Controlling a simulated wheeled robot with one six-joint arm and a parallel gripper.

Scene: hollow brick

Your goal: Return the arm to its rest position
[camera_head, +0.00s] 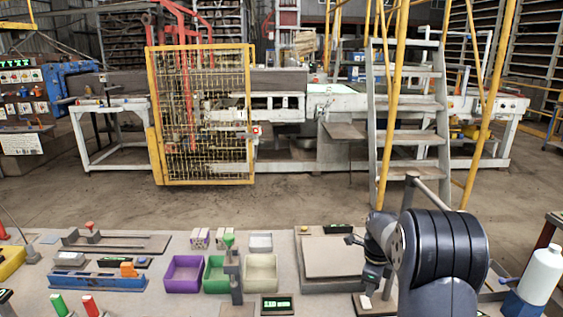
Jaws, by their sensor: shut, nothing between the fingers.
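My arm (440,250) stands at the right front of the view, dark grey with broad ribbed joints. It is bent, with its wrist on the left side. My gripper (372,282) points down at the end of the wrist, small and partly hidden by the arm's own links. It is shut and holds nothing. It is over the workbench, just right of a square tan plate (330,256) on a grey stand. How high it is above the bench is hard to tell.
The workbench (195,300) carries purple (184,274), green (216,274) and cream (260,273) bins. A small lit display (277,305) is at the front. A white bottle (542,273) stands at right. Machinery and a ladder stand beyond open floor.

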